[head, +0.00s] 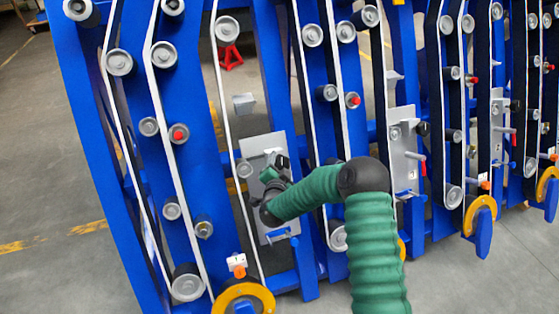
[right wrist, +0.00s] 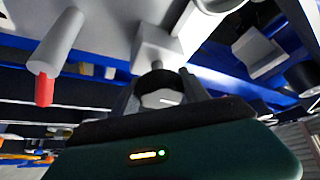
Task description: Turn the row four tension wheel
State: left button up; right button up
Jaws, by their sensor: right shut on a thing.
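A grey metal plate (head: 272,222) is fixed to the blue frame near the centre of the head view. My right gripper (head: 272,176) is in front of this plate, its green arm coming up from below. In the right wrist view its fingers (right wrist: 160,92) are closed on both sides of a small round wheel, the tension wheel (right wrist: 160,98). The wheel sits below a pale block (right wrist: 157,50). In the head view the gripper hides most of the wheel. My left gripper is not in view.
Blue upright frames with white belts and grey rollers (head: 119,62) stand on both sides. A similar grey plate (head: 404,150) is to the right. A red-tipped peg (right wrist: 45,88) is close left in the wrist view. A yellow-rimmed wheel (head: 243,298) is below. Open floor lies left.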

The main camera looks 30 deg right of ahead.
jog(key=shift+d+m+g, duration=0.15)
jog(key=shift+m+g, duration=0.15)
jog(key=shift+m, duration=0.2)
jog(key=o, duration=1.4)
jog(key=shift+s, duration=0.1)
jog(key=p+v, duration=0.1)
jog(key=v, duration=0.7)
jog(key=p+v, duration=0.2)
jog(key=v, duration=0.6)
jog(key=shift+s+a+f+p, duration=0.15)
jog(key=shift+s+a+p, duration=0.1)
jog(key=shift+a+p, duration=0.05)
